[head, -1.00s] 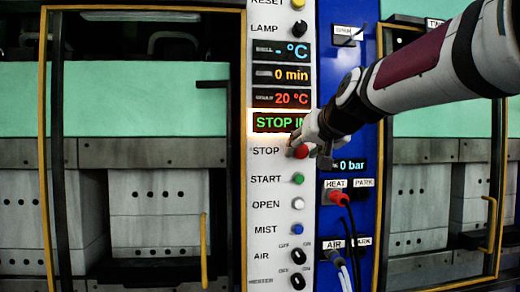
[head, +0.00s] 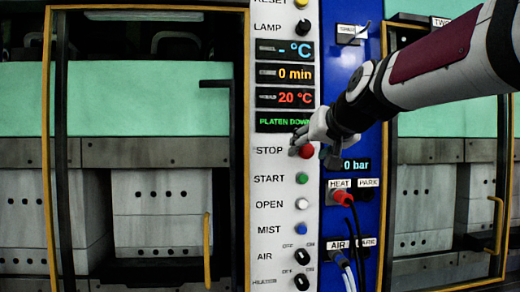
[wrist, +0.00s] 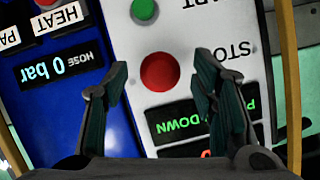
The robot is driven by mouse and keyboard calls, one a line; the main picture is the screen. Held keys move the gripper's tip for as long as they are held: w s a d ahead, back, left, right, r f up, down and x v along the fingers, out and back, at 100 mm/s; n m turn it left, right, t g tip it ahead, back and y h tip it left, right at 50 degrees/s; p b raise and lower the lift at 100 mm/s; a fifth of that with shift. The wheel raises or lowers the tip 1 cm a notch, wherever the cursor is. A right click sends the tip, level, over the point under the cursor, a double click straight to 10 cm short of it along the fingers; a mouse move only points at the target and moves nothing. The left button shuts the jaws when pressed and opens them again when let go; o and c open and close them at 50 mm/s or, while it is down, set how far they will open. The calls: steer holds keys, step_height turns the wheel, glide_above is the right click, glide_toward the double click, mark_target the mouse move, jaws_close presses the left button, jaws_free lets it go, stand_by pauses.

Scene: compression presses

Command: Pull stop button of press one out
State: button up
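The red stop button (head: 306,152) sits beside the label STOP on the white control panel (head: 270,222) of the press. It also shows in the wrist view (wrist: 160,71), round and uncovered. My gripper (head: 298,143) is at the button's height in the head view, its fingers beside and partly in front of it. In the wrist view my gripper (wrist: 160,80) is open, with one finger on each side of the button and visible gaps between. Nothing is held. The display (head: 285,121) above the button reads PLATEN DOWN in green.
The green start button (head: 302,178) is just below the stop button, with white, blue and black controls under it. A blue panel (head: 350,75) with a red heat plug (head: 343,197) and hoses adjoins on the right. A yellow-edged press door (head: 246,150) stands left.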

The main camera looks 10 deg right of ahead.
steer(key=v, duration=1.2)
stand_by(0.4)
steer(key=s+f+g, duration=0.2)
steer(key=s+f, duration=0.5)
steer(key=f, duration=0.3)
steer(key=s+f+n+g+h, duration=0.1)
steer(key=s+f+g, duration=0.2)
steer(key=s+f, duration=0.4)
steer(key=s+a+f+n+g, duration=0.1)
steer(key=s+f+g, duration=0.2)
steer(key=s+f, duration=0.4)
step_height(320, 180, down, 8)
steer(key=shift+s+r, duration=0.15)
steer(key=shift+s, duration=0.15)
steer(key=shift+c, duration=0.4)
stand_by(0.8)
